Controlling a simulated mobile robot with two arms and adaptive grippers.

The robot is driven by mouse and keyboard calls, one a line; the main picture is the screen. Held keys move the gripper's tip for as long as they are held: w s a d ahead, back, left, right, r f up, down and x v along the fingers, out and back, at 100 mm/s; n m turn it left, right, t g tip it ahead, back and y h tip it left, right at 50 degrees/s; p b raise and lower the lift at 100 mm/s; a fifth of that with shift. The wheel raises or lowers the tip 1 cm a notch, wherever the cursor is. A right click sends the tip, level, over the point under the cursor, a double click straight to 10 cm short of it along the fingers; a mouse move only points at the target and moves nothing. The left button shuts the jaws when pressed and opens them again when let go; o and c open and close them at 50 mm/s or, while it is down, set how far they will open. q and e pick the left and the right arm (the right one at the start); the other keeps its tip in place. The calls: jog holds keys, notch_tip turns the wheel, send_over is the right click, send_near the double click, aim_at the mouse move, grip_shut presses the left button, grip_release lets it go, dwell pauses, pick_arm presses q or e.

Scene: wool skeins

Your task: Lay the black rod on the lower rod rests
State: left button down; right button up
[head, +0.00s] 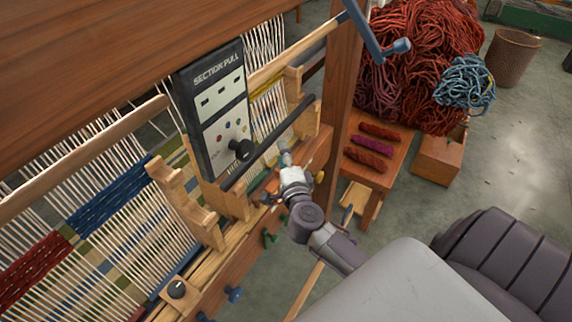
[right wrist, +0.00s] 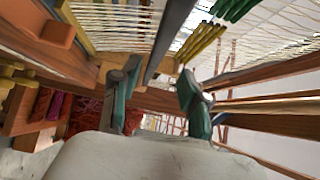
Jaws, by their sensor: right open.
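The black rod (head: 287,130) runs slantwise along the front of the loom, below the dark panel. Its right end is at the lower step of the right wooden rest (head: 306,121). Its left end is by the panel's lower corner, near a wooden rest (head: 236,206); I cannot tell whether it bears fully on it. My right gripper (head: 285,158) is just in front of the rod, open. In the right wrist view the rod (right wrist: 172,40) shows between and beyond the spread teal fingers (right wrist: 159,72), with no grip on it. My left gripper is out of view.
The SECTION PULL panel (head: 212,105) stands close above the rod. Another stepped wooden rest (head: 186,200) is to its left. A small table with skeins (head: 372,149), a large red wool heap (head: 420,60) and a wooden box (head: 440,158) stand right. Floor between is partly clear.

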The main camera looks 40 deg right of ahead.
jog(key=v, duration=0.3)
jog(key=shift+s+a, duration=0.15)
jog(key=shift+s, duration=0.15)
dwell(0.3)
